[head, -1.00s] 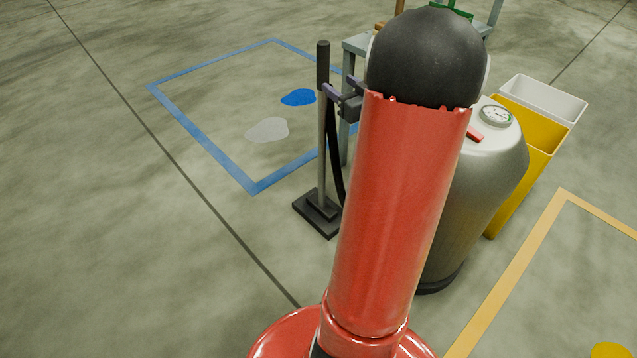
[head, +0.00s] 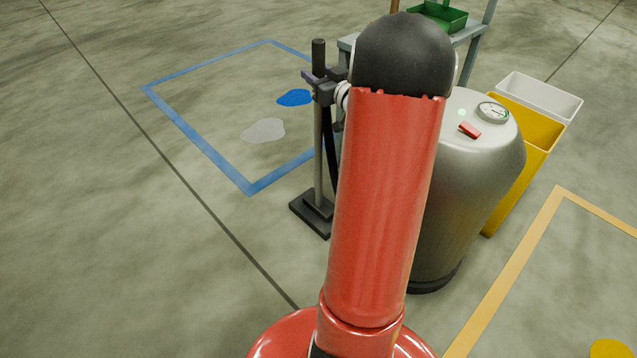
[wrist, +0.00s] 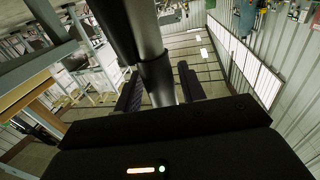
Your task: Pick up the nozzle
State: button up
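The nozzle is an upright grey tube (head: 319,150) with a dark grip on top and a flat black foot on the floor, left of my arm. My gripper (head: 314,77) is at the upper part of the tube, just below the dark grip. In the wrist view, the tube (wrist: 158,82) passes between the two dark fingers of my gripper (wrist: 160,90). The fingers look open, with a gap at the right one. Part of the gripper and the hose side of the nozzle are hidden behind my arm in the head view.
A grey metal canister (head: 465,170) with a gauge and red lever stands right of my arm. Yellow (head: 520,150) and white (head: 540,95) bins stand behind it. A bench with a green tray (head: 437,16) is at the back. Open floor lies left, with a blue-outlined area (head: 200,140).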

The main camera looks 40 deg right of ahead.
jog(key=c, duration=0.5)
jog(key=shift+r, duration=0.1)
jog(key=shift+c, duration=0.9)
jog(key=shift+r, duration=0.1)
